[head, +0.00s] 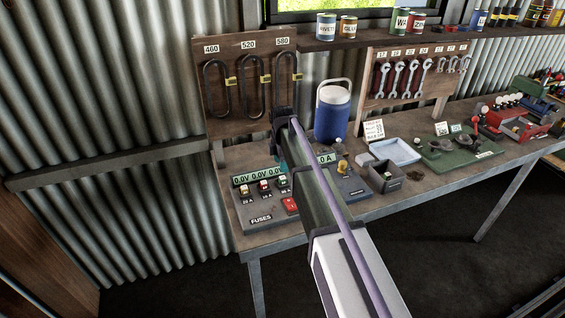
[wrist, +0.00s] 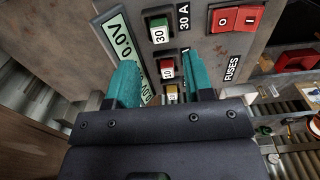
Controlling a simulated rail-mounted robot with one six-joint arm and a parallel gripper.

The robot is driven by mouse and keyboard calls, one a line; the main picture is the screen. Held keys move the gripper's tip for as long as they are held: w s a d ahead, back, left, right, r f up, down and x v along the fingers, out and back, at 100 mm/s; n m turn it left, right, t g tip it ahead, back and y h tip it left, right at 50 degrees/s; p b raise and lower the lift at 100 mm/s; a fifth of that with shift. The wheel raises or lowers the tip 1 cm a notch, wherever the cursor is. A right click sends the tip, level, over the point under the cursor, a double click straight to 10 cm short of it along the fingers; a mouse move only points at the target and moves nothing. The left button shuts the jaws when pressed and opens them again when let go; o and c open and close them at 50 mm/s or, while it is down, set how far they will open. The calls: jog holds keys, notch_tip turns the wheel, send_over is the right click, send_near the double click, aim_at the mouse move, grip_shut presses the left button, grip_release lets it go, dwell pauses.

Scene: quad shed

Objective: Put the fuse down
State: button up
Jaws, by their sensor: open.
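The grey fuse panel (head: 262,217) lies at the left end of the bench, marked FUSES. Three fuses sit in a row on it: a yellow one (head: 244,192), a red one (head: 264,187) and a green one (head: 282,183). In the wrist view the green fuse (wrist: 158,32) is marked 30, the red fuse (wrist: 167,69) is marked 10, and the yellow fuse (wrist: 172,93) is partly hidden by my gripper. My gripper (wrist: 163,78) has its teal fingers apart, with red and yellow fuses showing between them. I see no fuse held; contact cannot be told.
A red switch (wrist: 237,18) is on the panel near the fuses. A display (head: 257,176) runs behind them. A blue jug (head: 332,112), a white tray (head: 396,150) and a dark box (head: 384,177) stand to the right. A hook board rises behind.

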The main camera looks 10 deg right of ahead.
aim_at(283, 177)
notch_tip(283, 177, up, 6)
jog(key=p, duration=0.4)
jog(key=s+m, duration=1.9)
jog(key=s, duration=1.1)
jog(key=shift+f+m+b, duration=0.25)
jog(key=shift+m+b, duration=0.05)
jog(key=shift+m, duration=0.1)
jog(key=shift+f+b, duration=2.4)
